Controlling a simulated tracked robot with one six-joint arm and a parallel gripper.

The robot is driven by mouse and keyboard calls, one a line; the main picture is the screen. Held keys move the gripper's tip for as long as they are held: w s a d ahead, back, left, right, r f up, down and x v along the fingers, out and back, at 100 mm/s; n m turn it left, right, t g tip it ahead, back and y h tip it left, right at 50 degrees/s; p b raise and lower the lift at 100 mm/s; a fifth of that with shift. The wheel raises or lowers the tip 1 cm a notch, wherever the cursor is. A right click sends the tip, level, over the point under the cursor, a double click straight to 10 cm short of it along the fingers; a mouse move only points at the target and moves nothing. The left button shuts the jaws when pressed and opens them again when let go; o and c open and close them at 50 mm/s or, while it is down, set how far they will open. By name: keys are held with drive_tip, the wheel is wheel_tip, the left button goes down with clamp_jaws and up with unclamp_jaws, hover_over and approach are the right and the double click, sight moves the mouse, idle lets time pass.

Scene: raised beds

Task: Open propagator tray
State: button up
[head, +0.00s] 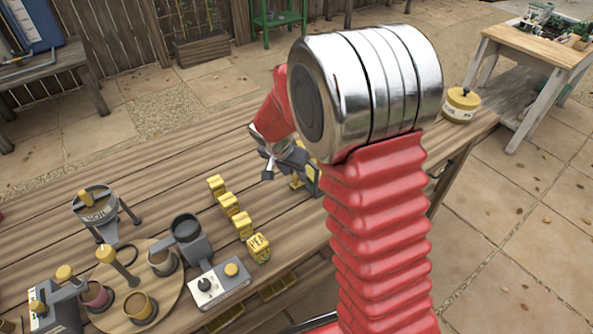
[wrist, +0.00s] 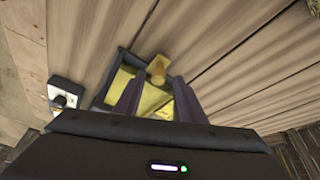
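The propagator tray (wrist: 124,73) is a dark-framed box with yellow showing inside its rim. It lies below my gripper in the wrist view. A small yellow knob (wrist: 157,67) stands near its far edge, close to the fingertips. My gripper (wrist: 155,80) is open, with its two fingers apart on either side of the knob's line and yellow visible between them. Whether a finger touches the knob or tray cannot be told. In the head view my gripper is low over the bench, and my arm hides much of what lies below it.
On the wooden bench (head: 170,175), several yellow lettered blocks (head: 229,205) stand in a row left of the gripper. A white control box (head: 219,284), a grey funnel on legs (head: 96,212) and a round board (head: 172,308) are further left. A yellow-topped pot (head: 462,105) stands at right.

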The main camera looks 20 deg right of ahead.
drive_tip(key=v, duration=1.3)
drive_tip(key=shift+r, duration=0.2)
drive_tip(key=s+r+n+t+y, duration=0.1)
drive_tip(key=s+r+n, duration=0.3)
drive_tip(key=s, duration=0.8)
drive_tip(key=s+r+n+t+y, duration=0.1)
drive_tip(key=s+r+n, duration=0.3)
drive_tip(key=s, duration=0.9)
drive_tip(key=shift+r+n+t+y, duration=0.25)
drive_tip(key=shift+n+y, duration=0.25)
drive_tip(key=shift+y, duration=0.3)
